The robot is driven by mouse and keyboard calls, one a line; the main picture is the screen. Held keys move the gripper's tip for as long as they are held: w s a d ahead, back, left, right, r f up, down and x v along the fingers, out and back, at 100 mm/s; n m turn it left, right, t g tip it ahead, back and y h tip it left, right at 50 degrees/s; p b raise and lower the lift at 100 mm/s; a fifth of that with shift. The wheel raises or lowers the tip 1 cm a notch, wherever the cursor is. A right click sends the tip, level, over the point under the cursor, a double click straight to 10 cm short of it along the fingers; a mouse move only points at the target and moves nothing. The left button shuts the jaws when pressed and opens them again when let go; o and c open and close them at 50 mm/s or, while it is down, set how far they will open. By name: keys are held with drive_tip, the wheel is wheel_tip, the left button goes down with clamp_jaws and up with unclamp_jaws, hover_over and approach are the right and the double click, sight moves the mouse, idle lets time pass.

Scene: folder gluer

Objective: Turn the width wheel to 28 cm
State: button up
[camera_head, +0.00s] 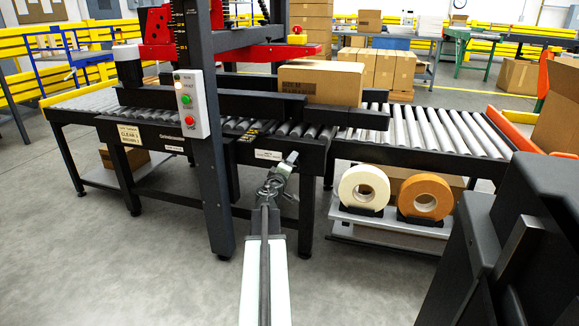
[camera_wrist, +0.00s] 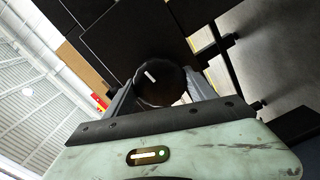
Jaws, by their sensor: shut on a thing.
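The width wheel (camera_wrist: 160,80) is a dark round knob with a short white mark on its face, seen close up in the wrist view. My gripper (camera_wrist: 161,94) has a finger on either side of the wheel and is shut on it. In the head view my gripper (camera_head: 281,170) is at the front of the conveyor frame, below a small white label, and it hides the wheel there. A dark scale strip with yellow marks (camera_head: 251,131) lies on the rollers just above; its reading is too small to tell.
A cardboard box (camera_head: 320,82) lies on the roller conveyor (camera_head: 425,130) behind a black side guide (camera_head: 235,104). A control panel (camera_head: 191,104) is on the upright post at left. White (camera_head: 348,202) and tan (camera_head: 408,208) tape rolls stand on a low shelf at right. The floor at front left is clear.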

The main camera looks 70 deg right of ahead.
drive_tip(key=shift+m, duration=0.6)
drive_tip(key=o, duration=1.4)
drive_tip(key=a, duration=0.7)
drive_tip(key=shift+s+a+r, duration=0.1)
drive_tip(key=shift+s+a, duration=0.15)
drive_tip(key=shift+a, duration=0.1)
